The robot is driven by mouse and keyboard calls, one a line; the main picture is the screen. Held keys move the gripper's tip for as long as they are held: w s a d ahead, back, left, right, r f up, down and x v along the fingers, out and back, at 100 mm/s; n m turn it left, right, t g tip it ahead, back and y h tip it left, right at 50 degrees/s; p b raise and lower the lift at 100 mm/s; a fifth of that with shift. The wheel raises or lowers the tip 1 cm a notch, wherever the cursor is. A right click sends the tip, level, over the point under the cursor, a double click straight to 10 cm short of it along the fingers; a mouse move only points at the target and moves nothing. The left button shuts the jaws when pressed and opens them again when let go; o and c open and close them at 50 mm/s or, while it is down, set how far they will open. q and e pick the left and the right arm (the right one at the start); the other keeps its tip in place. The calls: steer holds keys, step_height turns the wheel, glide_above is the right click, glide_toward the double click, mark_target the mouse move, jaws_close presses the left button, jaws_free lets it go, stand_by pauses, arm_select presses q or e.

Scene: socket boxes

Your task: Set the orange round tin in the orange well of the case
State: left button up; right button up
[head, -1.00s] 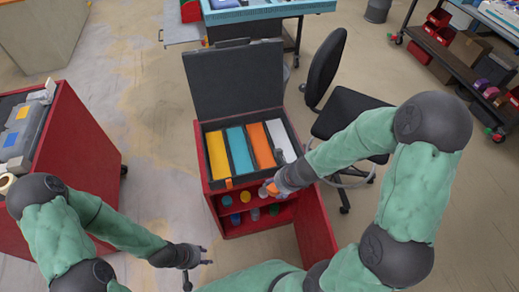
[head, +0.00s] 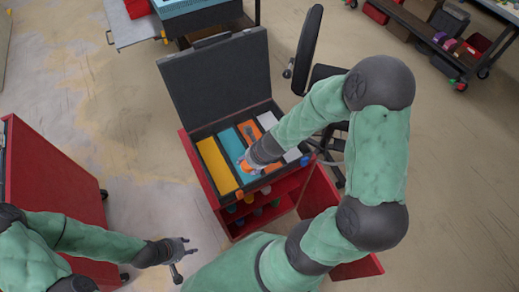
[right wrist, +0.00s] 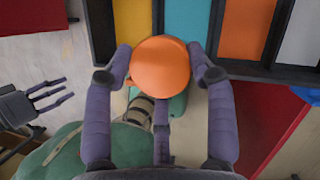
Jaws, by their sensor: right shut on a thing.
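The orange round tin (right wrist: 160,65) is held between the fingers of my right gripper (right wrist: 162,72), its flat round face toward the wrist camera. In the head view my right gripper (head: 245,165) is over the front part of the open case (head: 206,129), near the cyan well. The orange well (right wrist: 247,28) is right of the tin in the wrist view. It also shows in the head view (head: 247,130), partly hidden by my right arm. My left gripper (head: 180,258) is open and empty, low at the left, away from the case.
The case also has a yellow well (head: 217,166), a cyan well (head: 231,143) and a white well (right wrist: 301,38). Its raised lid (head: 218,78) stands behind. The case rests on a red cabinet (head: 196,170) with small items on a shelf. A black chair (head: 307,50) stands behind right.

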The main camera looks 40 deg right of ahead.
steer(key=w+d+f+b, duration=0.1)
steer(key=d+f, duration=0.2)
steer(key=w+d+f+b, duration=0.1)
steer(key=d+f, duration=0.1)
steer(key=d, duration=0.2)
steer(key=w+d+f+b, duration=0.1)
steer(key=d+f, duration=0.2)
steer(key=d, duration=0.1)
steer(key=shift+w+d+f, duration=0.2)
steer(key=shift+d+f, duration=0.05)
steer(key=shift+f, duration=0.05)
steer(key=shift+d+f, duration=0.15)
steer(key=shift+f, duration=0.1)
steer(key=shift+w+d+f+b, duration=0.1)
steer(key=shift+d+f+b, duration=0.1)
steer(key=shift+f+b, duration=1.3)
steer(key=shift+f, duration=0.25)
steer(key=o, duration=1)
steer(key=shift+c, duration=0.2)
steer(key=shift+r, duration=0.1)
steer(key=p+v, duration=0.6)
steer(key=v, duration=0.6)
steer(key=shift+p, duration=0.35)
